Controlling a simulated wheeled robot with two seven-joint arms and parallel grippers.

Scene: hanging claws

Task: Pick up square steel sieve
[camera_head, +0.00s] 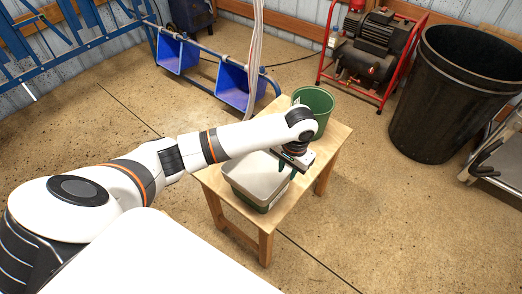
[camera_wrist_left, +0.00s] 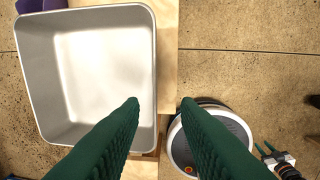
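The square steel sieve (camera_head: 250,184), a pale grey square pan, sits on a small wooden table in the head view, with something dark green low on its front side. In the left wrist view the sieve (camera_wrist_left: 147,60) fills the upper left, its inside empty. My left gripper (camera_head: 288,172) is over its right side, green fingers pointing down. In the wrist view the left gripper (camera_wrist_left: 162,103) is open and empty, its left fingertip overlapping the sieve's right wall. Whether it touches is unclear. My right gripper (camera_wrist_left: 267,149) shows small at lower right, fingers apart.
A green bucket (camera_head: 316,106) stands on the wooden table (camera_head: 333,139) behind my left gripper. A black bin (camera_head: 440,110) and a red-framed compressor (camera_head: 372,48) stand at the back right. Floor is bare around the table.

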